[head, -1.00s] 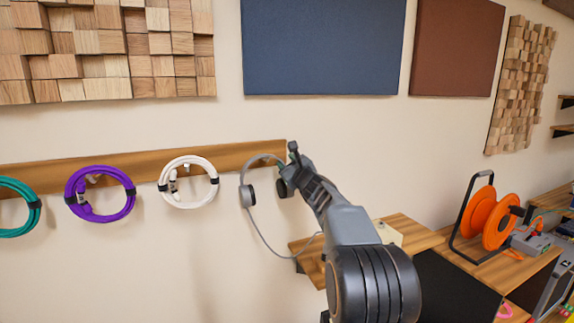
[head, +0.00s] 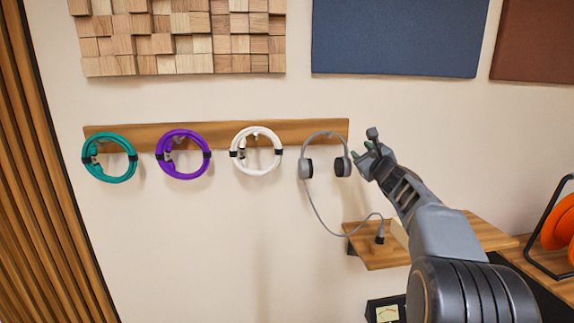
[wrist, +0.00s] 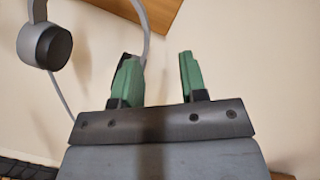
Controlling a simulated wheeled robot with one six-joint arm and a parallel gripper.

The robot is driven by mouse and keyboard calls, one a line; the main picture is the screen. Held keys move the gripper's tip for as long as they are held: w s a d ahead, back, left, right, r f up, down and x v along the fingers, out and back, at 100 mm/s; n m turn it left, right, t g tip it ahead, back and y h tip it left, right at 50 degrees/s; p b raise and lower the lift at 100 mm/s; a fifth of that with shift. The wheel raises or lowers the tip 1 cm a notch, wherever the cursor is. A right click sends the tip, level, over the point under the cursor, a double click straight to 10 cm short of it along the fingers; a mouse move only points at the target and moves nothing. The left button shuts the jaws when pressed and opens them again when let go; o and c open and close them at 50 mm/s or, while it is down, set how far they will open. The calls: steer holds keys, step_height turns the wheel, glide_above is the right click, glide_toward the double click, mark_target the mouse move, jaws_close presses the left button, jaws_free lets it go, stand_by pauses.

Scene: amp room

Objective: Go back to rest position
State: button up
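The grey headphones (head: 324,155) hang at the right end of the wooden wall rail (head: 213,131), with their cable drooping to a small shelf below. My gripper (head: 364,156) is just to the right of the right ear cup in the head view. In the wrist view, my gripper (wrist: 160,65) shows two green fingers spread apart with only wall between them. The headphones (wrist: 45,45) show at upper left there, one cup clear and the band passing behind the left finger. The gripper is open and empty.
Teal (head: 109,178), purple (head: 183,176) and white (head: 257,170) cable coils hang along the rail to the left. A wooden shelf (head: 380,257) with a small plug juts out below my arm. An orange cable reel (head: 562,222) stands at the right edge. The wall below the coils is clear.

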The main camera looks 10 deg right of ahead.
steer(key=a+f+n+g, duration=0.1)
steer(key=f, duration=0.1)
steer(key=f+n+g+y, duration=0.1)
steer(key=f+n, duration=0.1)
steer(key=a+f+n, duration=0.1)
steer(key=f, duration=0.1)
steer(key=shift+s+a+f+n+g+y, duration=0.1)
steer(key=shift+s+a+n+g+y, duration=0.1)
steer(key=shift+a+n+g+y, duration=0.15)
steer(key=s+a+f+n+g+y, duration=0.2)
steer(key=s+a+f+n+g, duration=0.55)
steer(key=s+f+n, duration=0.3)
steer(key=s+a+f+n+g+h, duration=0.1)
steer(key=s+f+n+g+h, duration=0.1)
steer(key=s, duration=0.6)
steer(key=s+a+f+n+g+h, duration=0.1)
steer(key=s+a+f+n+h, duration=0.1)
steer(key=s+f+n, duration=0.3)
steer(key=s+a+f+n+g+h, duration=0.2)
steer(key=s+n, duration=0.3)
steer(key=s, duration=0.6)
steer(key=shift+s+f+n+g, duration=0.2)
steer(key=shift+f+n+g, duration=0.1)
steer(key=shift+f, duration=0.5)
